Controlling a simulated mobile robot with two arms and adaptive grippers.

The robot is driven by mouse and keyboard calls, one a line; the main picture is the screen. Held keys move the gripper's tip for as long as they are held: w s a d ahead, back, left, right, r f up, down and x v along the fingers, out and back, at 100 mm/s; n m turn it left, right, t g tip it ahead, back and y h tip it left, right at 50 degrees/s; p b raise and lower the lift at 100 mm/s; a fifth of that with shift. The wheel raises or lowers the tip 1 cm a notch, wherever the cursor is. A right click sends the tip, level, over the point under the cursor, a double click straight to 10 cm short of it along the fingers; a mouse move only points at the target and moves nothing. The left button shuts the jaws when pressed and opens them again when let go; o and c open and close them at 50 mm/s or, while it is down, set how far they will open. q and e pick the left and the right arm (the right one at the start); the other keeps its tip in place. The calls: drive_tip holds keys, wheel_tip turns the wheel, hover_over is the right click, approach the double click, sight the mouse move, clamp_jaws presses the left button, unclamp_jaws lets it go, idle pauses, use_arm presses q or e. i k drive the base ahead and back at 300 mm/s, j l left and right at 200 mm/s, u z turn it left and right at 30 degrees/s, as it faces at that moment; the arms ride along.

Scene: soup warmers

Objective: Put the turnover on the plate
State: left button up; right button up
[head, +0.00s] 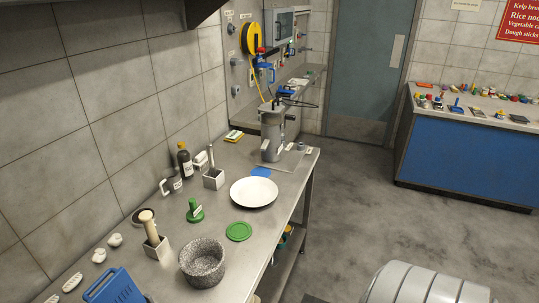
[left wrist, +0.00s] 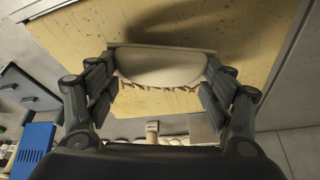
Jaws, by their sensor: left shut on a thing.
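The white plate (head: 254,192) lies flat on the steel counter in the head view, and its top is empty. In the left wrist view, my left gripper (left wrist: 160,82) is shut on the pale, half-moon turnover (left wrist: 160,66), with a finger at each end of it. The turnover's crimped edge faces the gripper. A yellowish speckled board (left wrist: 85,45) lies behind it, with a shadow on it; I cannot tell whether the turnover touches the board. Neither gripper shows in the head view, nor does the turnover.
A grey stone-like pot (head: 202,263), a green disc (head: 239,231) and a green stamp-like tool (head: 194,211) stand near the plate. Behind are a dark bottle (head: 185,160) and a metal machine (head: 271,135). A blue-fronted counter (head: 465,165) stands across open floor.

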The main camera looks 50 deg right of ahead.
sight(254, 190)
drive_tip(key=l+z, duration=0.1)
drive_tip(key=l, duration=0.4)
drive_tip(key=i+l+z, duration=0.1)
drive_tip(key=l, duration=0.35)
drive_tip(key=i+l+z, duration=0.1)
drive_tip(key=l, duration=0.35)
drive_tip(key=i+l+z, duration=0.1)
drive_tip(key=l, duration=0.4)
drive_tip(key=i+l+z, duration=0.1)
drive_tip(key=i+l, duration=0.3)
drive_tip(key=i, duration=0.2)
